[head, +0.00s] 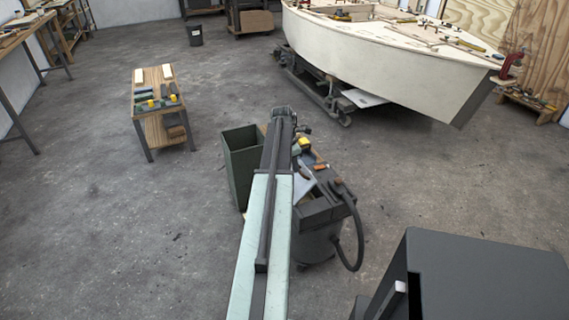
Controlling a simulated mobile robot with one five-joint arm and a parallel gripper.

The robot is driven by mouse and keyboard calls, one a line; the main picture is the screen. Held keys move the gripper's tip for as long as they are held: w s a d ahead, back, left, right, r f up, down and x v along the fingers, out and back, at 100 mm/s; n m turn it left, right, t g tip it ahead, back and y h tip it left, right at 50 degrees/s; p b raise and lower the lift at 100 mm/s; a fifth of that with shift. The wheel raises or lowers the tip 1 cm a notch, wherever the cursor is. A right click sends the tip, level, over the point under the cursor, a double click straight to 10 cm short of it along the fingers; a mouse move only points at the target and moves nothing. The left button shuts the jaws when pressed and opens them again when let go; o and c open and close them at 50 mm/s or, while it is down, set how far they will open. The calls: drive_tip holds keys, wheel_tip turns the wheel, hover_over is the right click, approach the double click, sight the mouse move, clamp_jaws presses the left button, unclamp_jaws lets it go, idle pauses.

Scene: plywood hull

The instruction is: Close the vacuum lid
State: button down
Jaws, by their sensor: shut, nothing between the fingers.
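The shop vacuum (319,242) stands on the floor right of my arm, with a dark round drum and a boxy dark top. Its black hose (357,230) loops down on the right side. The vacuum lid (322,207) seems to be part of the dark top, partly hidden behind my arm; I cannot tell how far open it is. My arm reaches forward past the vacuum's left side. My gripper (285,114) is at its far end, beyond the vacuum and apart from it. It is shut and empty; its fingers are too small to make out.
A green open bin (240,160) stands left of my arm. A small cart (318,168) with tools stands behind the vacuum. A wooden tool table (158,95) is farther left. A dark cabinet (485,275) fills the lower right. A boat hull (385,60) stands behind. The left floor is clear.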

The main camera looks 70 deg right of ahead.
sight(304, 166)
drive_tip(key=shift+t+y, duration=0.7)
drive_tip(key=shift+t, duration=0.2)
drive_tip(key=s+d+f, duration=0.1)
drive_tip(key=s+d+b, duration=0.1)
drive_tip(key=s, duration=0.1)
drive_tip(key=shift+d+f, duration=0.35)
drive_tip(key=shift+f, duration=0.05)
drive_tip(key=s+d+f+b, duration=0.3)
drive_tip(key=s+f+b, duration=0.2)
drive_tip(key=b, duration=0.1)
drive_tip(key=shift+d+f, duration=0.4)
drive_tip(key=s+d+r+p, duration=0.1)
drive_tip(key=r+p, duration=0.5)
drive_tip(key=s+d+r+p, duration=0.2)
drive_tip(key=r+p, duration=0.4)
drive_tip(key=shift+s+r, duration=0.15)
drive_tip(key=shift+s, duration=0.15)
